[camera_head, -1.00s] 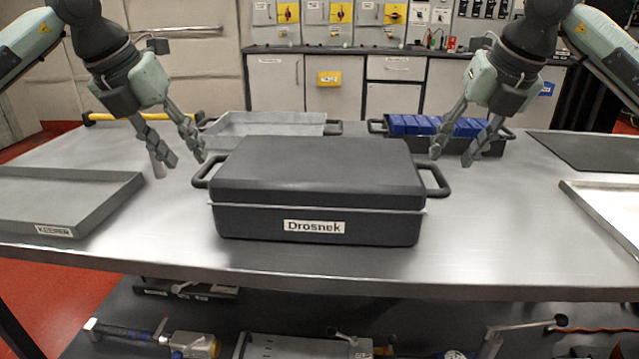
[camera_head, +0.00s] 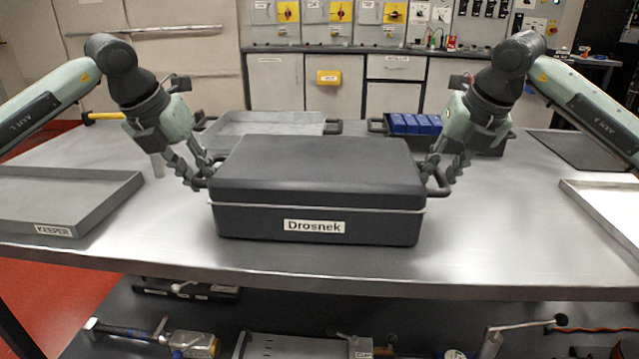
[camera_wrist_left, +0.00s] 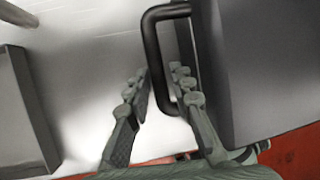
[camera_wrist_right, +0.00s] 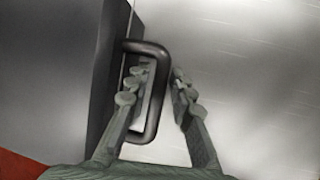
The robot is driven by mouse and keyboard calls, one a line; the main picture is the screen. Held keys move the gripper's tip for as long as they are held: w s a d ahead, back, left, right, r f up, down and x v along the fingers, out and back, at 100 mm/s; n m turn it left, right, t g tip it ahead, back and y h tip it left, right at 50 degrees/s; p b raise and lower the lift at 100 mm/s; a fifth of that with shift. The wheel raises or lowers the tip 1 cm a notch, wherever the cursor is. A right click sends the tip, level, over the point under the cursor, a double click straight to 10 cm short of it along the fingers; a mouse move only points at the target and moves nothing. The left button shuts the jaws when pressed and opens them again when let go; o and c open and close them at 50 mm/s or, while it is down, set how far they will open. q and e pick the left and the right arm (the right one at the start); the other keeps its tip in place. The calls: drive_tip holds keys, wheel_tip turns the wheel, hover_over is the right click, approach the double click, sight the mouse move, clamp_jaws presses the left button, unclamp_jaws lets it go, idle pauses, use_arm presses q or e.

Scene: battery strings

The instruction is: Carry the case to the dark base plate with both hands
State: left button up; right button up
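The dark case (camera_head: 318,170), labelled "Drosnek", sits closed on the metal table, with a loop handle on each side. A flat dark plate (camera_head: 590,149), which looks like the base plate, lies at the table's back right. My left gripper (camera_head: 200,182) is at the case's left handle. In the left wrist view its fingers (camera_wrist_left: 160,85) are apart, with the handle bar (camera_wrist_left: 152,50) between them. My right gripper (camera_head: 440,180) is at the right handle. In the right wrist view its fingers (camera_wrist_right: 160,82) are apart on either side of the handle bar (camera_wrist_right: 153,125).
A grey tray labelled "KEEPER" (camera_head: 58,230) lies at the left. A pale tray (camera_head: 610,215) is at the right edge. Behind the case stand a light grey tray (camera_head: 265,124) and a dark tray with blue blocks (camera_head: 415,124). Bare table (camera_head: 500,215) lies right of the case.

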use_arm(q)
clamp_jaws()
use_arm(e)
clamp_jaws()
